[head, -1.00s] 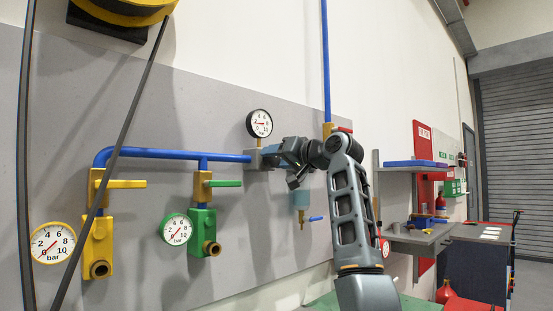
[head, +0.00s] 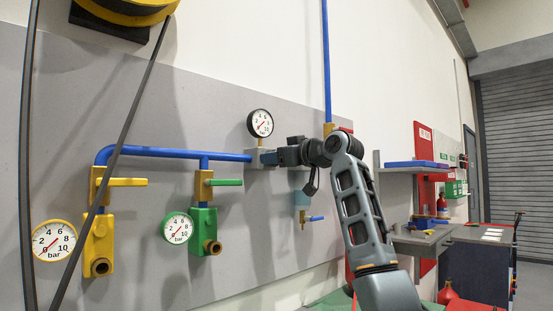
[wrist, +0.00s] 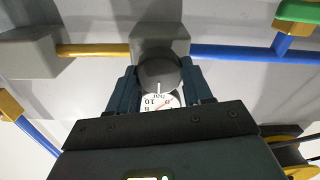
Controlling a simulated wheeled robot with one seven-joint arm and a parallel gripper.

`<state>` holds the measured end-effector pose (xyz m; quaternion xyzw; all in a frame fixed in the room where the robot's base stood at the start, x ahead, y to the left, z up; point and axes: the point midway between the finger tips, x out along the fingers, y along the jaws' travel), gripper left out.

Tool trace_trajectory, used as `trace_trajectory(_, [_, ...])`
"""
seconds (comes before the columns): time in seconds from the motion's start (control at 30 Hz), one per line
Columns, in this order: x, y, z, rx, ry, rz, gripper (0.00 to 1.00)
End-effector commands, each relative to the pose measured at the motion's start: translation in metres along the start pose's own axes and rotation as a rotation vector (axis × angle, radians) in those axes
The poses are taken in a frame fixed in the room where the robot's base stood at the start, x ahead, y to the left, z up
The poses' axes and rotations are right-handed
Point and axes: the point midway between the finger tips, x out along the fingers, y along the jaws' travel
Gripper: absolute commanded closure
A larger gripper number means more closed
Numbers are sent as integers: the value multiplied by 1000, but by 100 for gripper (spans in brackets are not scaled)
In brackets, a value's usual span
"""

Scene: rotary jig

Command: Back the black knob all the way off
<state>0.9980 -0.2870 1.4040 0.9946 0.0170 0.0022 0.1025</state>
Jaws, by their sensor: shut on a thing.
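The black knob (wrist: 158,72) shows as a dark round shape in the wrist view, in front of the grey regulator block (wrist: 160,38). My gripper (wrist: 161,82) has one finger on each side of the knob and is shut on it. In the head view my gripper (head: 279,156) reaches the right side of the grey block (head: 257,160) and hides the knob. The black-rimmed gauge (head: 260,123) stands above the block, its red needle pointing to the lower left, near the low end. Part of its dial (wrist: 158,101) shows between my fingers.
A blue pipe (head: 150,150) runs left from the block to the yellow valve (head: 98,240) and green valve (head: 203,222), each with a gauge. A small bowl with a drain tap (head: 303,222) is below right. A shelf (head: 415,166) stands further right.

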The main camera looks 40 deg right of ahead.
Motion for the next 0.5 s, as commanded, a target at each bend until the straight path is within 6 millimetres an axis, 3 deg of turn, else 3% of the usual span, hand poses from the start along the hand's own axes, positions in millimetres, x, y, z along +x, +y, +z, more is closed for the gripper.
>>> trace_trajectory(0.5, [1,-1,3,-35,-7,-2,81])
